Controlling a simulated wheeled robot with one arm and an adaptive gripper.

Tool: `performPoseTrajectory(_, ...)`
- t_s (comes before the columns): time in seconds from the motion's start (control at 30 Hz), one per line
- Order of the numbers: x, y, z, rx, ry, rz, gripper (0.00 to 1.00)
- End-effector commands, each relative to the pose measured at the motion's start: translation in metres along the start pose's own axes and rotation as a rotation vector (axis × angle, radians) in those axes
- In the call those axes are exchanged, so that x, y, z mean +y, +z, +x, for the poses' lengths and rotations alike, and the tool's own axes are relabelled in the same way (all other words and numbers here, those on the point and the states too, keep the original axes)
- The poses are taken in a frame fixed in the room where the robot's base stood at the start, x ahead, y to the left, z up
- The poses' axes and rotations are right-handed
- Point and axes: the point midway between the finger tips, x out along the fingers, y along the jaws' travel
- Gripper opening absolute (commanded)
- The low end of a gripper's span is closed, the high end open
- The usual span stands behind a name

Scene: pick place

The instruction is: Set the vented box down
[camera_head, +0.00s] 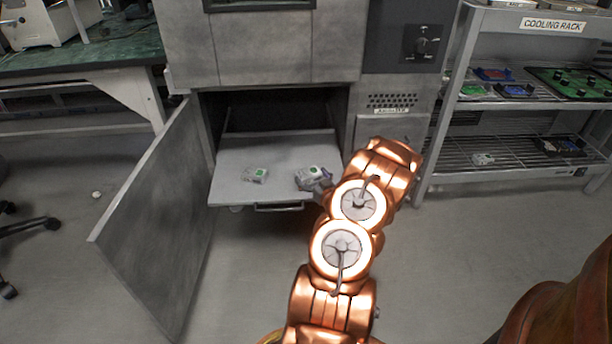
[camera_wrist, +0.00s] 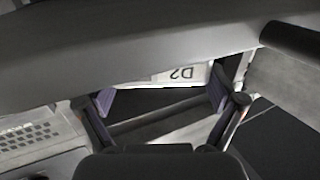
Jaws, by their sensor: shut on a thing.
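Vents on the box are too small to make out.
The cabinet door (camera_head: 160,220) stands open at the left. A perforated panel (camera_head: 393,101) is right of the opening. A cooling rack (camera_head: 520,178) with several boards stands at the right.

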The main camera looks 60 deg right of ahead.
Motion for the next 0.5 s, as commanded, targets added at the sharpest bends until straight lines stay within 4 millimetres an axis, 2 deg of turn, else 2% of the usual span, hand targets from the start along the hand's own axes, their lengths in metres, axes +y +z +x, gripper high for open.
performPoseTrajectory(0.33,-0.002,-0.001,0.040,0.001,-0.003,-0.003,0.54)
performPoseTrajectory(0.4,-0.001,0.011,0.038,-0.002,-0.001,0.001,0.54)
performPoseTrajectory(0.5,-0.001,0.015,0.038,-0.001,-0.001,0.001,0.54)
